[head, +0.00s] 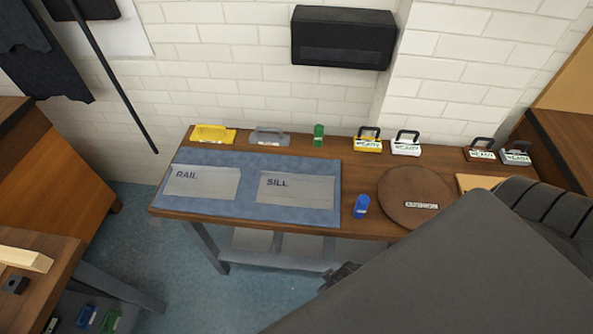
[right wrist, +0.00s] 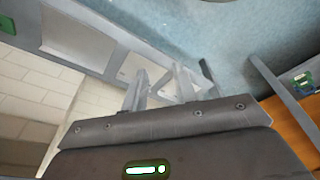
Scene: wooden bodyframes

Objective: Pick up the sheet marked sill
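The sheet marked SILL (head: 305,190) is a flat grey rectangle lying on the right half of a blue mat (head: 247,190) on the wooden bench. A similar sheet marked RAIL (head: 208,183) lies to its left on the same mat. My right arm reaches in from the lower right of the head view. Its dark gripper (head: 338,277) is partly hidden by the arm, in front of and below the bench edge, apart from the sheet. In the right wrist view the right gripper's two fingers (right wrist: 161,88) stand apart with nothing between them. My left gripper is out of view.
A blue object (head: 361,206) and a round wooden disc (head: 410,197) sit right of the mat. Yellow and grey handled tools (head: 212,134), a green item (head: 319,134) and several labelled locks line the back.

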